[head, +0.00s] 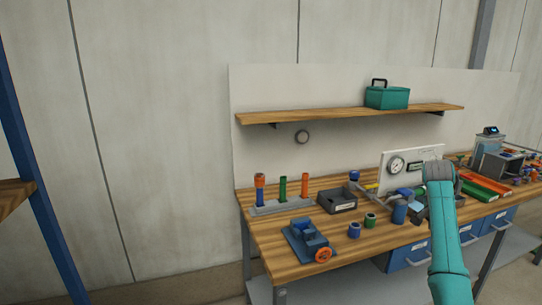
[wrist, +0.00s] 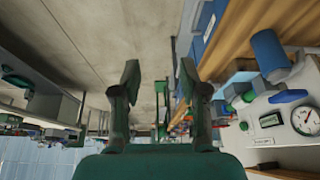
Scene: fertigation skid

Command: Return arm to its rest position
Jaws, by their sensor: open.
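My gripper (wrist: 159,78) shows in the wrist view with its two dark fingers spread apart and nothing between them. In the head view, my teal arm rises at the lower right in front of the workbench, with a grey joint at its top. My gripper cannot be made out in the head view. In the wrist view the bench and its panel appear turned over, at the right side of the picture.
The wooden workbench (head: 270,232) holds a blue vise (head: 306,238), a dark tray (head: 337,203), a gauge panel (head: 429,154) and several small fittings. A shelf (head: 325,115) above carries a green toolbox (head: 387,97). A blue upright (head: 42,190) stands at the left.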

